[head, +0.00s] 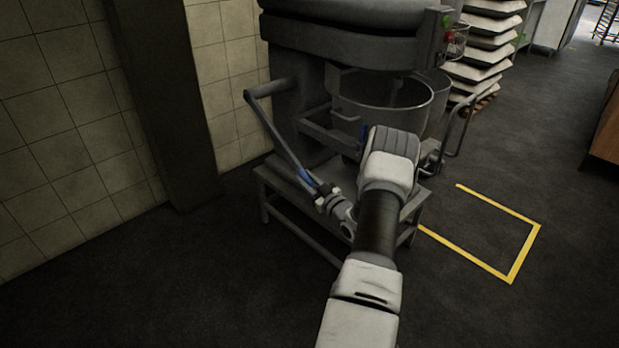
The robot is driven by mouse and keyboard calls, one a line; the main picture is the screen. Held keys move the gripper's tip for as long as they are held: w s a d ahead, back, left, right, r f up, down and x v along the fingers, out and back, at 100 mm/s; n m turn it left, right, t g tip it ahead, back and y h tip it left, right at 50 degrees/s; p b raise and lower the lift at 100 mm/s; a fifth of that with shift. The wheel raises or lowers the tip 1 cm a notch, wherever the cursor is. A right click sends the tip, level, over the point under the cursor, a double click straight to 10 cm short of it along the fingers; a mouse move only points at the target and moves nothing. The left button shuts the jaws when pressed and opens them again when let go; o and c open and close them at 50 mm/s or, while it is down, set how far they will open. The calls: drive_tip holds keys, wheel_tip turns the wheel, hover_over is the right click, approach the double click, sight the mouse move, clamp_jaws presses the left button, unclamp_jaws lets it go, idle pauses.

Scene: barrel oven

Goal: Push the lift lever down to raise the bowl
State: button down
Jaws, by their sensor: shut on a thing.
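The lift lever (278,131) is a long grey bar. It runs from a bend at the upper left of the mixer down and right to a blue grip (305,175). My gripper (318,189) is shut on the lever near its blue lower end. The lever slopes downward toward my gripper. The metal bowl (409,108) sits under the mixer head (345,45), in front of the column and just beyond my arm. My arm hides part of the bowl's lower area and its support.
The mixer stands on a grey metal stand (285,208). A dark pillar (165,110) and tiled wall are at the left. A wheeled trolley frame (459,140) and stacked sacks (487,45) are behind right. Yellow floor marking (525,255) encloses clear floor at right.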

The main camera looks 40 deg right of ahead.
drive_tip(key=shift+w+a+f, duration=0.15)
drive_tip(key=shift+w+f, duration=0.05)
drive_tip(key=shift+f, duration=0.25)
drive_tip(key=c, duration=0.6)
unclamp_jaws()
drive_tip(key=shift+w, duration=0.15)
drive_tip(key=shift+s+r, duration=0.1)
drive_tip(key=shift+s, duration=0.25)
drive_tip(key=s+p, duration=0.1)
drive_tip(key=s, duration=0.4)
drive_tip(key=s+a+f+p, duration=0.1)
drive_tip(key=s+p, duration=0.1)
drive_tip(key=s, duration=0.4)
drive_tip(key=s+a+p, duration=0.1)
drive_tip(key=s, duration=0.4)
drive_tip(key=shift+s+a+f, duration=0.15)
drive_tip(key=shift+s+f, duration=0.15)
drive_tip(key=shift+w, duration=0.1)
